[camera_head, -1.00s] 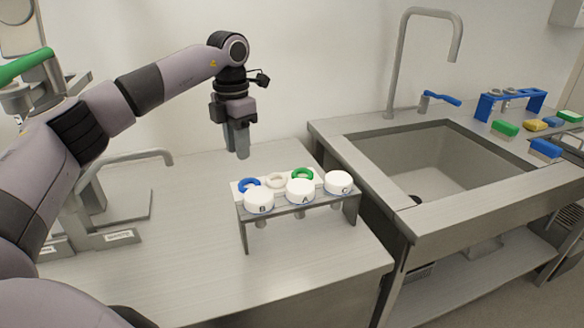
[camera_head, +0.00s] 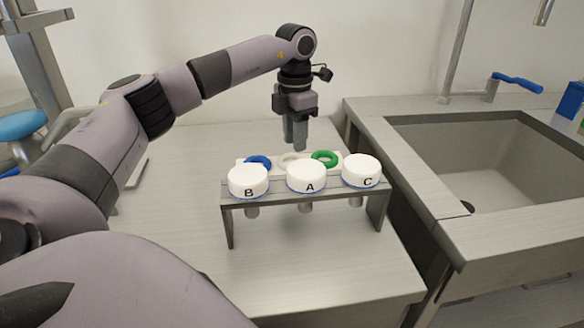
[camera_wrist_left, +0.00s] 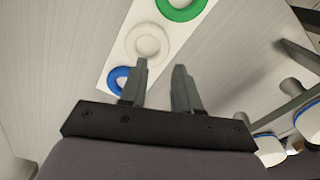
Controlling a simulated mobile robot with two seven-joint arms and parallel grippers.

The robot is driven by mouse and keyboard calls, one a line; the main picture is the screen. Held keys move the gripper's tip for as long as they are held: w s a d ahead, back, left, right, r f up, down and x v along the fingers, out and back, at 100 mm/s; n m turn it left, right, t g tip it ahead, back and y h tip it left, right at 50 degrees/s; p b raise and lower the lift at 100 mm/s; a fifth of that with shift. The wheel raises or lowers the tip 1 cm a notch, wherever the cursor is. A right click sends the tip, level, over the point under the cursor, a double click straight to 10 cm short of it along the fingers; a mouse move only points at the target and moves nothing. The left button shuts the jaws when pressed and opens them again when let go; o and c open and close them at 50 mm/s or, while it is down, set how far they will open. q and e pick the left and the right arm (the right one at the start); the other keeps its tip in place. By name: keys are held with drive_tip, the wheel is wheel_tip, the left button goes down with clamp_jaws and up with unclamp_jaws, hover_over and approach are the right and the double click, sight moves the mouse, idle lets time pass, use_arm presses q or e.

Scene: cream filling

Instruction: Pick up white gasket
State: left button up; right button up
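The white gasket (camera_head: 289,158) lies on a white plate (camera_head: 243,167) behind the stand, between the blue gasket (camera_head: 258,161) and the green gasket (camera_head: 325,158). Cap A partly hides it in the head view. In the left wrist view the white gasket (camera_wrist_left: 146,27) shows as a full ring just beyond the fingertips. My left gripper (camera_head: 297,146) points down over the plate, close to the white gasket. In the left wrist view my left gripper (camera_wrist_left: 160,68) is open, with nothing between its fingers. The exact height above the gasket is unclear. My right gripper is not in view.
A grey stand (camera_head: 305,195) with white caps B (camera_head: 248,181), A (camera_head: 306,177) and C (camera_head: 361,171) stands in front of the plate. A sink (camera_head: 465,160) lies to the right. The counter left of the stand is mostly clear.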

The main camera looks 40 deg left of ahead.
sight(296, 157)
use_arm(q)
wheel_tip(296, 157, down, 6)
drive_tip(key=shift+d+r, duration=0.15)
clamp_jaws()
drive_tip(key=shift+r, duration=0.15)
